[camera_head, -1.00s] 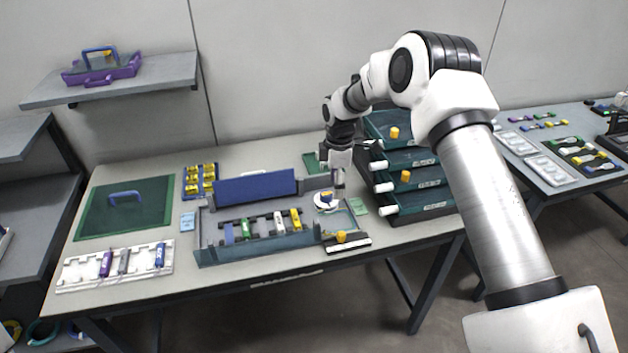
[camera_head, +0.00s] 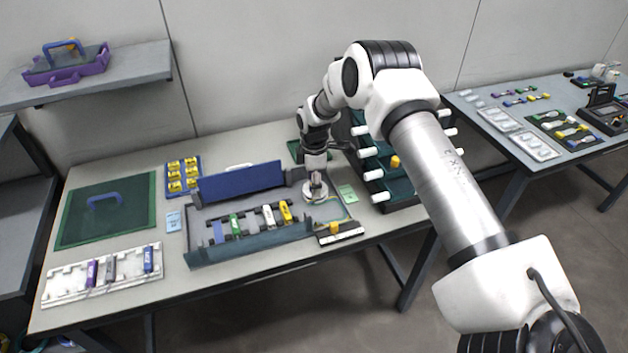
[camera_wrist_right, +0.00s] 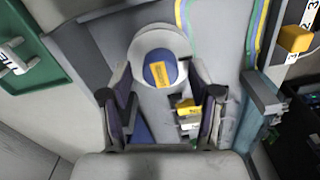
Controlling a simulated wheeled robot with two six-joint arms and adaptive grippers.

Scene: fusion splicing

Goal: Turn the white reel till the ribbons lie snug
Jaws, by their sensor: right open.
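The white reel (camera_head: 312,198) sits at the right end of the grey splice tray (camera_head: 205,258), partly hidden by my right gripper (camera_head: 316,184). In the right wrist view the reel (camera_wrist_right: 139,43) is a round white disc with a blue hub (camera_wrist_right: 153,75) bearing a yellow mark. My right gripper (camera_wrist_right: 160,98) is open, its two fingers spread to either side below the reel's hub. I cannot tell whether they touch it. Striped ribbons (camera_wrist_right: 184,18) run past the reel's right side; another bundle (camera_wrist_right: 258,25) runs farther right. My left gripper is not in view.
A stack of dark green drawers (camera_head: 400,188) with white handles stands close right of my right gripper. A small black-and-white block with a yellow knob (camera_head: 340,236) lies in front of the reel. Coloured cartridges (camera_head: 268,216) sit in the tray.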

